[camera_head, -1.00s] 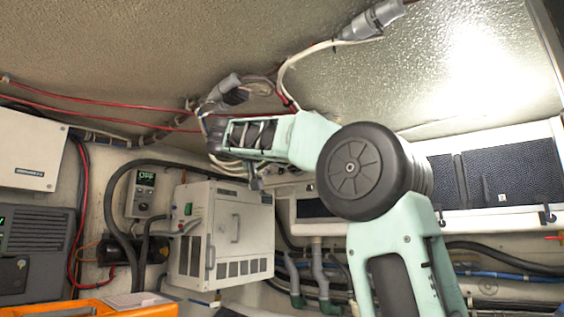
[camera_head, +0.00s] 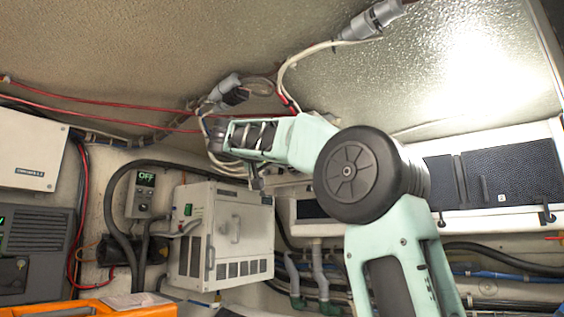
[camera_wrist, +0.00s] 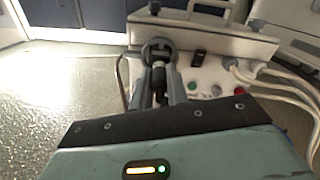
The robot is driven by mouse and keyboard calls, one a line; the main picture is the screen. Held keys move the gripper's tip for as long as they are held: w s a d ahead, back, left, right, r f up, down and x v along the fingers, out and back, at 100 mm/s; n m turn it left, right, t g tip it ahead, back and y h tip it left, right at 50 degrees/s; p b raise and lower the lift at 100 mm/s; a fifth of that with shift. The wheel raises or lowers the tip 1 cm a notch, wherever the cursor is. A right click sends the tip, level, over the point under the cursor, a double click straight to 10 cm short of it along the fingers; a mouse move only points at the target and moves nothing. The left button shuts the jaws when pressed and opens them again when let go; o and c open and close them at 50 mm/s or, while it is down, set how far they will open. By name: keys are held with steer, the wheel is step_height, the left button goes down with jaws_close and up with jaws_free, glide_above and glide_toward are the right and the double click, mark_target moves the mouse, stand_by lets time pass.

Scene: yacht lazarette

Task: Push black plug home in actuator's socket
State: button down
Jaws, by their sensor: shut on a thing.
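In the wrist view, my gripper (camera_wrist: 159,70) has two grey fingers closed around a small black plug (camera_wrist: 158,82). A dark round ring (camera_wrist: 158,46) shows at the fingertips, in front of a white box with a black switch, a red button and white cables. I cannot tell whether the plug touches a socket; the fingers hide the joint. In the head view, my mint arm reaches left, with its grey end (camera_head: 216,133) beneath a grey cylindrical body (camera_head: 229,82) hung under the ceiling. The plug and fingertips cannot be made out there.
White cables and red wires (camera_head: 120,105) run along the ceiling near my arm. A second grey cylinder (camera_head: 372,22) hangs at upper right. A white cabinet (camera_head: 222,240), a box reading OFF (camera_head: 146,190) and an orange case (camera_head: 100,308) are below left.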

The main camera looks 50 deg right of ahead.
steer(key=shift+w+d, duration=0.1)
steer(key=shift+d, duration=1.25)
steer(key=c, duration=1.3)
jaws_free()
steer(key=s+a+b, duration=0.1)
steer(key=a+b, duration=0.2)
steer(key=a, duration=1.4)
steer(key=shift+s+a, duration=0.2)
